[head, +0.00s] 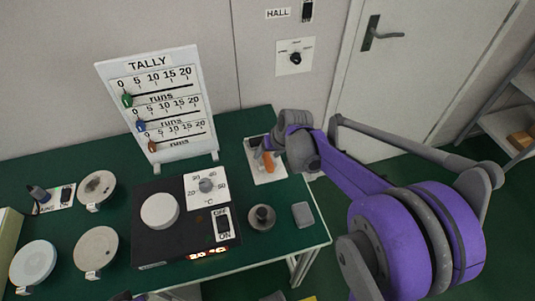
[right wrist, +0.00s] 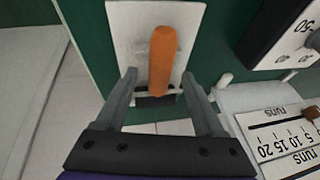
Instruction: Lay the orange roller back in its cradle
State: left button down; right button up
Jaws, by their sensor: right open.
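The orange roller (right wrist: 163,58) shows in the right wrist view as a rounded orange bar above a pale plate (right wrist: 122,28). A dark block (right wrist: 155,101) is at its near end; I cannot tell whether this is part of the cradle. In the head view the orange roller (head: 268,162) is at the plate (head: 262,178) near the table's right back edge. My right gripper (right wrist: 160,78) is open, with one finger on each side of the roller and visible gaps. It also shows over the plate in the head view (head: 264,149), partly hiding it.
The tally board (head: 150,62) stands left of the plate. A black machine (head: 150,247) with a white disc and dial is in front of it. A round metal knob (head: 262,217) and a grey block (head: 302,214) sit near the right edge. Several pale discs are at left.

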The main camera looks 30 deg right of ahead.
jog(key=a+p+v, duration=0.1)
jog(key=v, duration=0.9)
jog(key=shift+d, duration=0.45)
jog(key=s+a+n+h+p, duration=0.1)
jog(key=s+a+n+p, duration=0.2)
jog(key=s+a+p, duration=0.3)
jog(key=s+a, duration=0.5)
jog(key=s, duration=0.6)
jog(key=shift+a+r+t, duration=0.15)
jog(key=shift+r+t, duration=0.15)
jog(key=shift+t, duration=0.1)
